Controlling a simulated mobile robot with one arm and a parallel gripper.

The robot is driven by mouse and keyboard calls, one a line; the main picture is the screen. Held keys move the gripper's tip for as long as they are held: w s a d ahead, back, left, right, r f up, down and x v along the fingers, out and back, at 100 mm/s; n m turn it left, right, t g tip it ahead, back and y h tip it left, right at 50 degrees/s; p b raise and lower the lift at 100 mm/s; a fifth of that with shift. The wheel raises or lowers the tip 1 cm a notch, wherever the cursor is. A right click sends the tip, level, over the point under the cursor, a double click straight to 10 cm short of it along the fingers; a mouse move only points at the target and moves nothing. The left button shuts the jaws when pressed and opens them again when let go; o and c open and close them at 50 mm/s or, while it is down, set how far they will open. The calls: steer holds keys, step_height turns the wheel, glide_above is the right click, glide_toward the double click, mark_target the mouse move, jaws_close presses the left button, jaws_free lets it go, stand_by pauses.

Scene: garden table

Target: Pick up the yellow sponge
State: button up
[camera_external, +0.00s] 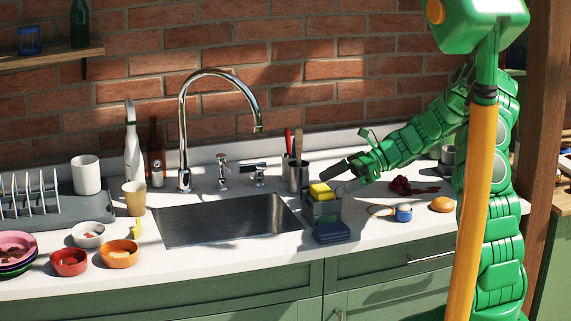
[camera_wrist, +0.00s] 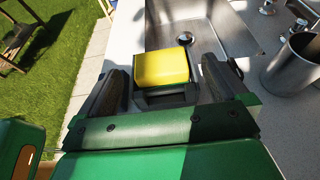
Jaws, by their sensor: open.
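The yellow sponge (camera_external: 320,190) sits upright in a small dark grey caddy (camera_external: 322,211) at the right front corner of the sink. Its top stands above the caddy's rim. In the wrist view the sponge (camera_wrist: 161,69) lies between and beyond my two dark fingers, and part of the caddy (camera_wrist: 166,100) shows below it. My gripper (camera_external: 345,178) is open and reaches in from the right, just above and beside the sponge. In the wrist view my gripper (camera_wrist: 163,82) has a finger on each side of the sponge's line; I cannot tell whether either touches it.
The steel sink (camera_external: 230,218) is left of the caddy. A utensil cup (camera_external: 296,175) stands close behind it, and dark blue folded cloths or pads (camera_external: 331,233) lie in front. Red berries (camera_external: 401,185), a blue-and-white item (camera_external: 403,213) and an orange bun (camera_external: 442,204) are to the right.

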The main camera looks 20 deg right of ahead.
steer(key=shift+x, duration=1.1)
steer(key=shift+c, duration=0.2)
steer(key=c, duration=1.3)
steer(key=shift+r, duration=0.1)
